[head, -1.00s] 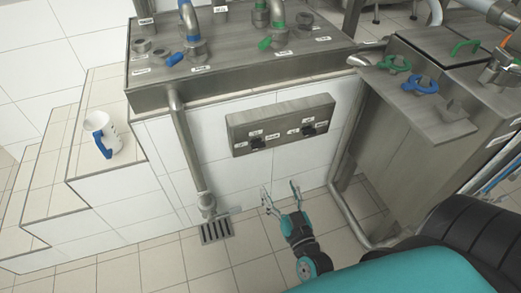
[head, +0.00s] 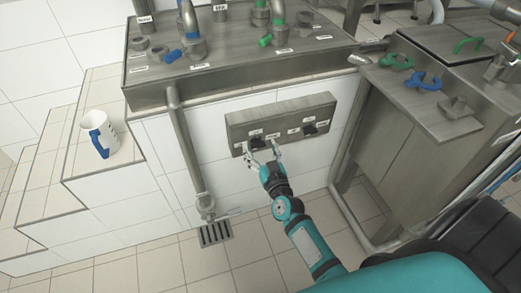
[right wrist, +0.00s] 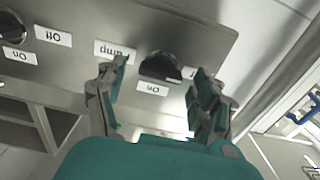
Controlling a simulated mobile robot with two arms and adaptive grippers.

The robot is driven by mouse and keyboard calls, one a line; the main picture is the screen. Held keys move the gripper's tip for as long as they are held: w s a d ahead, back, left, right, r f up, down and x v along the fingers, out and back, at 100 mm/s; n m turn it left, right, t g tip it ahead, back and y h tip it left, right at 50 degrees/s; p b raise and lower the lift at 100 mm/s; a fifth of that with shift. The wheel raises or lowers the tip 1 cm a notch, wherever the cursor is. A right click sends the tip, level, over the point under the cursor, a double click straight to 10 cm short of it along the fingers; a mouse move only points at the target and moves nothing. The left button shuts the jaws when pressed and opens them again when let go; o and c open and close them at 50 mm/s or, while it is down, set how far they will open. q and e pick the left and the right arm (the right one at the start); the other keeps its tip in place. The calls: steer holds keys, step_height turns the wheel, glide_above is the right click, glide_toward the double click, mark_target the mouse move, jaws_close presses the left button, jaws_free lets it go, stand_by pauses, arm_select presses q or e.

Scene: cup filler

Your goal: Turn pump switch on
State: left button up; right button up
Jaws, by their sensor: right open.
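A grey metal switch box (head: 283,120) on the white tiled wall carries two black knobs. The left knob (head: 257,143) is the pump switch; in the right wrist view the pump knob (right wrist: 160,67) has an upside-down, partly hidden label reading like "Pump" (right wrist: 115,50) beside it and an "On" label (right wrist: 152,88). I cannot tell surely which way the knob points. My right gripper (head: 262,153) is open just in front of this knob, and in the right wrist view my right gripper (right wrist: 160,68) has one finger on each side of it. My left gripper is out of view.
The second knob (head: 310,129) sits right on the same box, with "On" and "Off" labels in the wrist view. A vertical pipe with a valve (head: 204,203) stands left. A white-blue mug (head: 101,132) stands on the tiled steps. A steel cabinet (head: 405,130) stands right.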

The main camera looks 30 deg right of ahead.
steer(key=c, duration=1.2)
steer(key=shift+o, duration=0.2)
